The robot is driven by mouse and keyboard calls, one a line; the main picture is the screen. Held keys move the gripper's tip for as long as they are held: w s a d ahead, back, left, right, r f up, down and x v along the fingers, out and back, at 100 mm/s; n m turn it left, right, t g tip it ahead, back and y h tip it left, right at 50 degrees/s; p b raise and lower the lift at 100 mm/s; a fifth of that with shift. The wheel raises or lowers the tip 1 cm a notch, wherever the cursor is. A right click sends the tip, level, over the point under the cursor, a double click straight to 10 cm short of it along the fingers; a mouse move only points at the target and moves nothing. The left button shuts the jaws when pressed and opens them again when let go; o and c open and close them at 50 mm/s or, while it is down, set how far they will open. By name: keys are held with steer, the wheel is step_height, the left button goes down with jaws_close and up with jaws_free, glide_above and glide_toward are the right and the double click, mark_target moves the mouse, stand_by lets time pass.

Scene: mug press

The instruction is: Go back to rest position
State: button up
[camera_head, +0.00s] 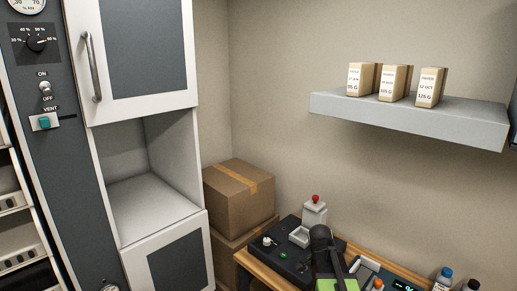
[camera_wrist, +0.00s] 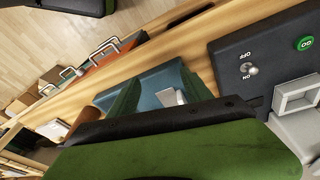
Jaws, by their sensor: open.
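My gripper (camera_wrist: 155,82) shows in the wrist view with its two green fingers apart and nothing visible between them. It is over the wooden bench, with a blue-teal surface (camera_wrist: 150,80) behind the fingers. In the head view, my dark and green arm is low in the picture, in front of the bench, and the fingertips cannot be made out. A black panel (camera_head: 287,258) lies on the bench to the left of my arm; in the wrist view it is at the right, with a toggle switch (camera_wrist: 251,69) and a green button (camera_wrist: 304,43).
Cardboard boxes (camera_head: 238,193) are stacked beside a cabinet (camera_head: 150,180) with an empty open compartment. A wall shelf (camera_head: 410,117) holds three labelled packets. Bottles (camera_head: 443,278) stand at the bench's right.

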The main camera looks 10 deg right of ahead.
steer(key=s+a+n+y, duration=0.2)
steer(key=s+a+n, duration=0.3)
steer(key=a+n, duration=0.8)
steer(key=shift+s+a+f, duration=0.2)
steer(key=shift+a+f, duration=0.05)
steer(key=shift+a, duration=0.45)
